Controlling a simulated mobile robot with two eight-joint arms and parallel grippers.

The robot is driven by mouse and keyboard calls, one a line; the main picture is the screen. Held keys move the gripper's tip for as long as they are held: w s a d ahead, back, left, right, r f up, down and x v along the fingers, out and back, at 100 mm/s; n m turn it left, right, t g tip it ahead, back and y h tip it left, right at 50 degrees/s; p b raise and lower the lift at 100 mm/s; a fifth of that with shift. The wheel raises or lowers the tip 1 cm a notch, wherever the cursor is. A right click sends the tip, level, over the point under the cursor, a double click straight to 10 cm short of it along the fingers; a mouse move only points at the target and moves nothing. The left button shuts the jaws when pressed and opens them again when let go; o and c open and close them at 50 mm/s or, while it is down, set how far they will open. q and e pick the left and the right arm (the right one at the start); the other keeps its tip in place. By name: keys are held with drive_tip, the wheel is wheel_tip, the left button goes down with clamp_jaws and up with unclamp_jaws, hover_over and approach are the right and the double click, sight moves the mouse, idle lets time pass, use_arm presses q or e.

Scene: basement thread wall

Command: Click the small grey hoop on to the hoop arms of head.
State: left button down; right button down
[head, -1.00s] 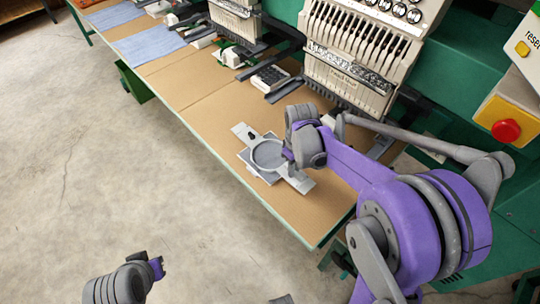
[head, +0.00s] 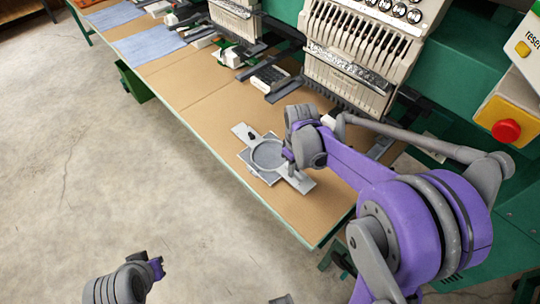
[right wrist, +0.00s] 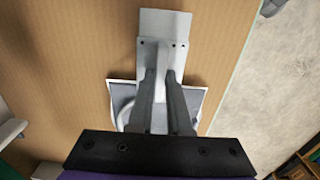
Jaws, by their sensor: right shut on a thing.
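The small grey hoop (head: 268,155) is a ring with light grey flat brackets on two opposite sides and grey sheet material in it. It is over the tan table, near the front edge; I cannot tell whether it touches the top. My right gripper (head: 289,156) is shut on the near-right bracket; in the right wrist view the fingers (right wrist: 160,90) close on its raised middle and hide part of the ring. The head (head: 345,60) stands behind, with dark hoop arms (head: 286,90) below it, partly hidden by my wrist. My left gripper (head: 157,268) is away over the floor, jaws unclear.
The tan table (head: 190,93) has bare room left of the hoop. Another machine head (head: 235,15) and blue cloths (head: 148,47) are farther left. A red button (head: 506,131) on a yellow box is at the right. Concrete floor lies in front.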

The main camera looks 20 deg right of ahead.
idle(0.3)
